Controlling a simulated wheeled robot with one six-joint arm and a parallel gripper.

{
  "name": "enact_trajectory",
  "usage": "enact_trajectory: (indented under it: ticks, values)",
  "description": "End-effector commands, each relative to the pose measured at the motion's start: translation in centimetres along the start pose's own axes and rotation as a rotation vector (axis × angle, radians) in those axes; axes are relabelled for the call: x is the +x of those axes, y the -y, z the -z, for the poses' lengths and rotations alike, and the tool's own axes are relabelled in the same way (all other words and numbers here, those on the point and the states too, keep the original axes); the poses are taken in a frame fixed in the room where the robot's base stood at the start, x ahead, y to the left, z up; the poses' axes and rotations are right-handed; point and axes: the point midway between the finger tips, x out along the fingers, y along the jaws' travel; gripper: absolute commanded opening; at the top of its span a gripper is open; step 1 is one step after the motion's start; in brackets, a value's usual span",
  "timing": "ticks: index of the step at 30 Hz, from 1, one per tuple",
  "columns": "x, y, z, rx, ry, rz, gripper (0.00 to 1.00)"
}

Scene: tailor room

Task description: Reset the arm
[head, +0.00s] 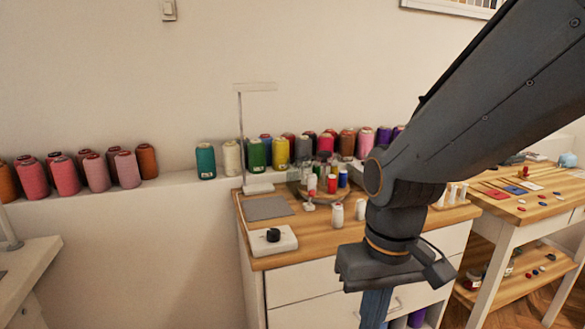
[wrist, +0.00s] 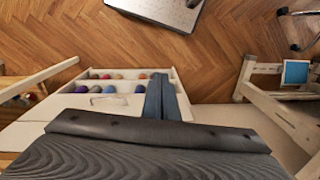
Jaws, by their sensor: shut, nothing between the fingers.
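My arm reaches down from the upper right of the head view. My gripper (head: 375,310) points down in front of the wooden-topped cabinet (head: 330,236); its tips run past the bottom edge of the head view. In the wrist view my gripper (wrist: 164,82) shows its two blue-grey fingers together, shut with nothing between them. Below them is the white cabinet front, with an open shelf of coloured spools (wrist: 115,75).
A white box with a black knob (head: 273,239), a grey mat (head: 268,208) and small spools stand on the cabinet top. Large thread spools (head: 65,175) line the wall ledge. A second wooden table (head: 530,205) stands at right. The parquet floor (wrist: 60,30) is partly clear.

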Motion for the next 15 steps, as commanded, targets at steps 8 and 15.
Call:
enact_trajectory:
  ticks: [8,15]
  values:
    - [-4.8,-3.0,-0.8,0.1,0.006,-0.02,0.0]
    - [-7.2,-5.4,-1.6,0.168,0.008,-0.03,0.0]
